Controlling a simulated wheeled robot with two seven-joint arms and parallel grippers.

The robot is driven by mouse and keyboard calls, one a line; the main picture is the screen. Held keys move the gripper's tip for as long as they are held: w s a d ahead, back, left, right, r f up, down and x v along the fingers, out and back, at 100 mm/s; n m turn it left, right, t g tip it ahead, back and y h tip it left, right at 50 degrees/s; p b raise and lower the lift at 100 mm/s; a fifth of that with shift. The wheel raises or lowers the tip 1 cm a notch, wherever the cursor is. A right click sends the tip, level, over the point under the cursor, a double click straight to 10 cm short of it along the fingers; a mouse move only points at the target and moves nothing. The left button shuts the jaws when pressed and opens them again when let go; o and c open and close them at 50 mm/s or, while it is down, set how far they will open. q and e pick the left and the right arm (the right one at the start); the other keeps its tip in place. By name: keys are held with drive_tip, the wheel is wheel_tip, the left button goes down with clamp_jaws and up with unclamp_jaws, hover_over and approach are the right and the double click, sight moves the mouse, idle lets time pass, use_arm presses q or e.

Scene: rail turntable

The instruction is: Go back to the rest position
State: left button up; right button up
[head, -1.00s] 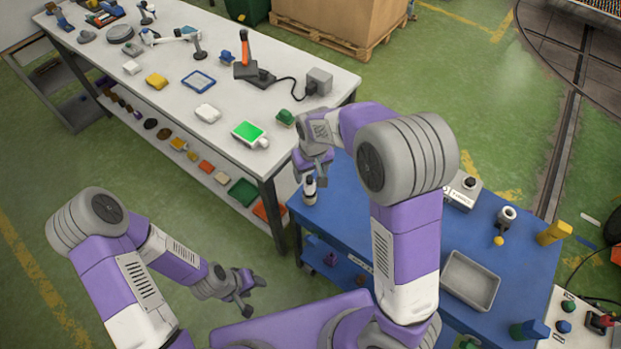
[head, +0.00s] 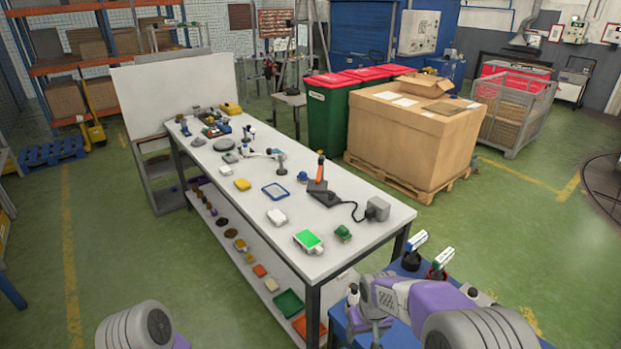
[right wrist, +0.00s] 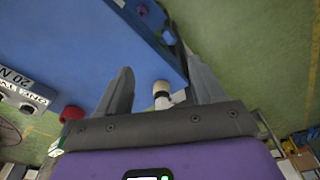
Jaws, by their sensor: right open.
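My right gripper (head: 366,336) is at the lower right in the head view, over the near-left part of the blue table (head: 338,327). In the right wrist view the right gripper (right wrist: 158,82) has its two fingers spread, with nothing clamped. A small white-and-dark bottle (right wrist: 162,92) shows between the fingers in that view, apart from both. The bottle (head: 352,294) also shows beside the gripper in the head view. My left gripper is out of view; only a grey joint of my left arm shows at the bottom left.
A white workbench (head: 385,227) with tools and parts stands left of the blue table. A large cardboard box (head: 400,140) on a pallet and red-lidded bins (head: 328,118) stand behind. Green floor is open at left.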

drive_tip(key=s+f+g+y, duration=0.1)
drive_tip(key=s+f, duration=0.2)
drive_tip(key=f, duration=1)
use_arm(q)
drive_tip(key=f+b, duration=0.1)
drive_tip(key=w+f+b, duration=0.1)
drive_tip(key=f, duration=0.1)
drive_tip(key=shift+b, duration=0.4)
use_arm(e)
drive_tip(key=s+a+f+m+y, duration=0.3)
drive_tip(key=s+f, duration=0.9)
drive_tip(key=s, duration=0.4)
drive_tip(key=shift+a+m, duration=0.5)
drive_tip(key=shift+m, duration=0.1)
